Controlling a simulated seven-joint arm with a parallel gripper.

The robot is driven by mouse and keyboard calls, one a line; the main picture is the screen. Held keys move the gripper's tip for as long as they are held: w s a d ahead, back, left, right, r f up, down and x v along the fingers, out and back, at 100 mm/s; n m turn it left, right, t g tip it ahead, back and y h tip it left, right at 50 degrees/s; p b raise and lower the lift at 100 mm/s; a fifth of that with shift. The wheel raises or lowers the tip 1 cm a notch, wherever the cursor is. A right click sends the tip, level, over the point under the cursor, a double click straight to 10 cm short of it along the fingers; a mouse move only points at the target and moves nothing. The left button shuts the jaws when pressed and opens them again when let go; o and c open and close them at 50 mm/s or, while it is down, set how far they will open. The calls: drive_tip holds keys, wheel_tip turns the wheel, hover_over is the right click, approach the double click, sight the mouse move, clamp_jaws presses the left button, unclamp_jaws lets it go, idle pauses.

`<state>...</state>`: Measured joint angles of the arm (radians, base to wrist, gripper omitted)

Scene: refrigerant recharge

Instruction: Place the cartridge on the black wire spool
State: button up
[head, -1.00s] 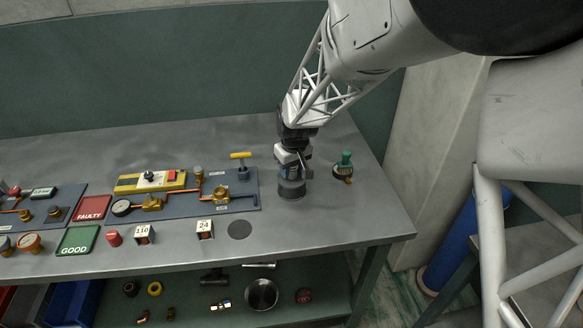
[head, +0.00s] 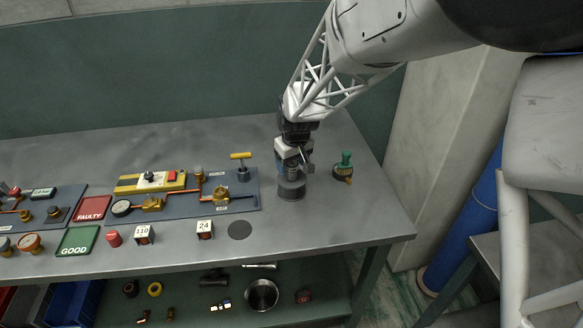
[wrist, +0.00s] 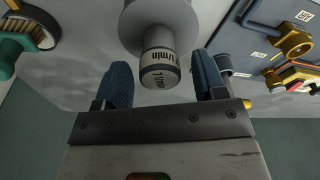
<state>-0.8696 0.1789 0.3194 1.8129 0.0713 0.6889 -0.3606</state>
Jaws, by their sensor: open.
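The cartridge (wrist: 160,62) is a grey cylinder with a pale printed label band. In the wrist view it stands between the two blue fingers, with a gap on each side. Its far end meets the wide round grey top of the spool (wrist: 187,30). In the head view the dark spool (head: 291,190) stands on the bench and the cartridge (head: 292,170) shows upright on top of it. My gripper (wrist: 163,80) is open, just above and around the cartridge's upper end. It also shows in the head view (head: 293,162), partly hiding the cartridge.
A green-handled brush (head: 344,168) stands close to the right. A dark disc (head: 240,230) and number blocks (head: 205,229) lie in front. The bench's right front is clear.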

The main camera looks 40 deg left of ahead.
sight(295, 166)
drive_tip(key=r, duration=0.3)
drive_tip(key=d+r, duration=0.1)
drive_tip(key=r, duration=0.5)
drive_tip(key=shift+s+d+r, duration=0.2)
drive_tip(key=shift+s+r, duration=0.05)
drive_tip(key=shift+r, duration=0.05)
idle(0.4)
drive_tip(key=d+r+m+t, duration=0.1)
drive_tip(key=d+r+m, duration=0.3)
drive_tip(key=d, duration=1.3)
drive_tip(key=d+r+m, duration=0.2)
drive_tip(key=d+r, duration=0.3)
drive_tip(key=d, duration=1.3)
drive_tip(key=s+d+f+m, duration=0.1)
drive_tip(key=s+d+m, duration=0.2)
drive_tip(key=s+d, duration=0.7)
drive_tip(key=s+d+m+t+h, duration=0.1)
drive_tip(key=s+d+m, duration=0.3)
drive_tip(key=s+d, duration=0.6)
drive_tip(key=shift+d+f+m+h, duration=0.3)
drive_tip(key=shift+d+f, duration=0.05)
drive_tip(key=shift+d, duration=1.85)
